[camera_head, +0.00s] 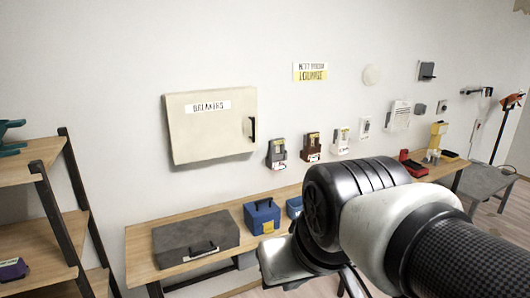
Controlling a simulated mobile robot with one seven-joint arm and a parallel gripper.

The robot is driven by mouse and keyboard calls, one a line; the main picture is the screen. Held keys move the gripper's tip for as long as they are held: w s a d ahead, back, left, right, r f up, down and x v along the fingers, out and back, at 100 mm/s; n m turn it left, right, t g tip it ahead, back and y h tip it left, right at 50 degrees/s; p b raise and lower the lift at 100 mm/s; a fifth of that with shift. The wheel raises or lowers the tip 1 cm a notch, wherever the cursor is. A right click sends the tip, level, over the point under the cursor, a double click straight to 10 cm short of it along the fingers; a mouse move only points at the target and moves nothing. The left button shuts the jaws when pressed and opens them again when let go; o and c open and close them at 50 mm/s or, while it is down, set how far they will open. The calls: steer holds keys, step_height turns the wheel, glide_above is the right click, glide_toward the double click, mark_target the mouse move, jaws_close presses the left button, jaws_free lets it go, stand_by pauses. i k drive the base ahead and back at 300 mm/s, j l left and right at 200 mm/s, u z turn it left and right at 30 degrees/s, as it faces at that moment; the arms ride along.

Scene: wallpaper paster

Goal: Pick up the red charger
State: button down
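The middle one (312,147) is dark red-brown with a pale label and may be the red charger. The left one (277,153) is dark grey and the right one (341,141) is white and dark. A red object (412,166) also sits on the bench farther right; I cannot tell what it is. My gripper (345,284) is at the bottom centre, in front of the bench, well below and apart from the devices. My wrist and the frame edge hide much of it, so its fingers are unclear.
A wooden bench (140,241) runs along the wall, holding a grey case (190,242), a blue box (262,217) and a yellow device (437,134). A breaker box (212,130) juts from the wall. A shelf rack (50,250) stands left; a grey table (484,181) stands right.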

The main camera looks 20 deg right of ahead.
mark_target(415, 170)
steer(key=z, duration=1.5)
steer(key=i+z, duration=0.45)
steer(key=i, duration=0.5)
steer(key=i+z, duration=0.3)
steer(key=i, duration=1.3)
steer(key=i+u, duration=0.15)
steer(key=i, duration=0.6)
steer(key=i+l+u, duration=0.15)
steer(key=i, duration=0.65)
steer(key=i+j+u, duration=0.1)
steer(key=i+u, duration=0.2)
steer(key=u, duration=0.15)
steer(key=i+u, duration=0.45)
steer(key=i+l+u, duration=0.15)
steer(key=u, duration=0.3)
steer(key=i+l+u, duration=0.3)
steer(key=u, duration=0.15)
